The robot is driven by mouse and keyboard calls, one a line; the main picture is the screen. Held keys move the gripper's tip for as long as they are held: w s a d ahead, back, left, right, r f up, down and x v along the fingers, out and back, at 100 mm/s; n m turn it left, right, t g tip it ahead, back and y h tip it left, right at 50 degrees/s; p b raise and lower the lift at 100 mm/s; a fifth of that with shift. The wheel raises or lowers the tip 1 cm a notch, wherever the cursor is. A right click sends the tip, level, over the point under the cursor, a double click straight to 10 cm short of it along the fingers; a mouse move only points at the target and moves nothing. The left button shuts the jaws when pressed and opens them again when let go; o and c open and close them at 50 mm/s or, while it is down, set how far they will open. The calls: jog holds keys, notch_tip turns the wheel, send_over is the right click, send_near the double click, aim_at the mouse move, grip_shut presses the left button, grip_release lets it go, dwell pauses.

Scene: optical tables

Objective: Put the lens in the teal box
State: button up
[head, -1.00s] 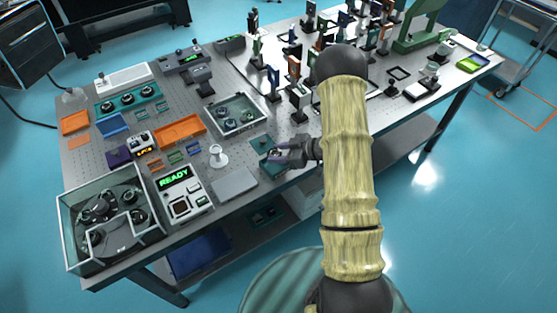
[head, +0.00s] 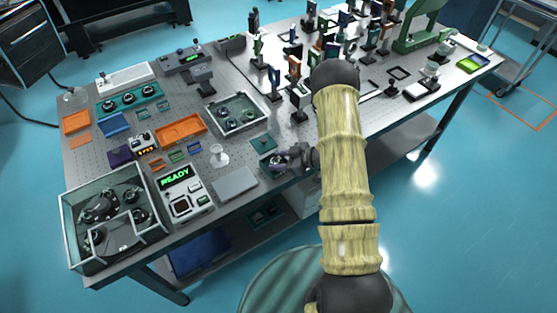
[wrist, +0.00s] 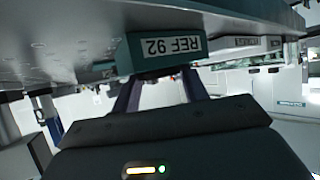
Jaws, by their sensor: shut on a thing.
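The teal box (head: 270,164) sits near the front edge of the optical table, with a flat teal piece (head: 262,142) just behind it. My gripper (head: 280,160) is right at the box, coming from the right with its purple fingers over it.
A grey plate (head: 236,183), a glass piece (head: 219,155) and a READY device (head: 183,195) lie left of the box. A tray of round mounts (head: 237,118) stands behind. Upright optics mounts (head: 297,85) crowd the back right.

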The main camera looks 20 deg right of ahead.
jog(key=shift+f, duration=0.4)
jog(key=shift+s+f+b, duration=0.15)
jog(key=shift+f+b, duration=0.15)
jog(key=shift+b, duration=0.1)
jog(key=o, duration=0.8)
jog(key=shift+c, duration=0.2)
jog(key=shift+d+r+p, duration=0.15)
jog(key=shift+r+p, duration=0.3)
jog(key=shift+r, duration=0.15)
jog(key=b+v, duration=0.2)
jog(key=v, duration=0.9)
jog(key=shift+d+r, duration=0.25)
jog(key=shift+s, duration=0.15)
